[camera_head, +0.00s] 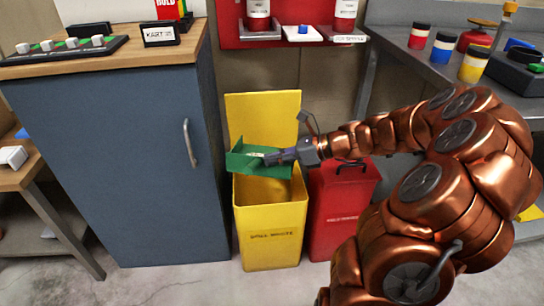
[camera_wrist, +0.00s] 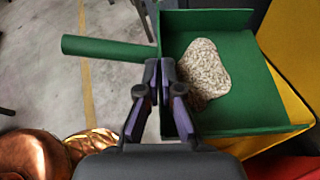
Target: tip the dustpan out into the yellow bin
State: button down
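The green dustpan (camera_head: 243,160) is above the open mouth of the yellow bin (camera_head: 270,238), toward its back left. The bin's lid (camera_head: 263,112) stands up behind it, and its front label seems to read "SPILL WASTE". My gripper (camera_head: 268,158) is shut on the dustpan. In the wrist view my fingertips (camera_wrist: 160,70) meet at the pan's edge, close to where the green handle (camera_wrist: 105,48) joins it. A pile of speckled grey granules (camera_wrist: 205,72) lies in the pan (camera_wrist: 255,105). The bottom of the bin's inside is hidden.
A red bin (camera_head: 338,210) stands right beside the yellow bin, under my arm. A blue cabinet (camera_head: 115,160) stands close on the left. A red wall board (camera_head: 290,35) hangs above, and a metal bench (camera_head: 430,60) with jars is at the right.

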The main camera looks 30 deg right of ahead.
jog(key=m+p, duration=0.1)
jog(key=w+d+r+m+p, duration=0.1)
jog(key=w+r+g+y+p, duration=0.1)
jog(key=p, duration=0.1)
jog(key=shift+w+d+r+m, duration=0.15)
jog(key=shift+d+r+m, duration=0.1)
jog(key=shift+d+m, duration=0.15)
jog(key=w+d+r+m+g+y+p, duration=0.1)
jog(key=w+d+m+p, duration=0.3)
jog(key=p, duration=1.7)
jog(key=shift+w+d+r+g+y, duration=0.3)
jog(key=shift+w+r+y, duration=0.25)
jog(key=shift+y, duration=0.25)
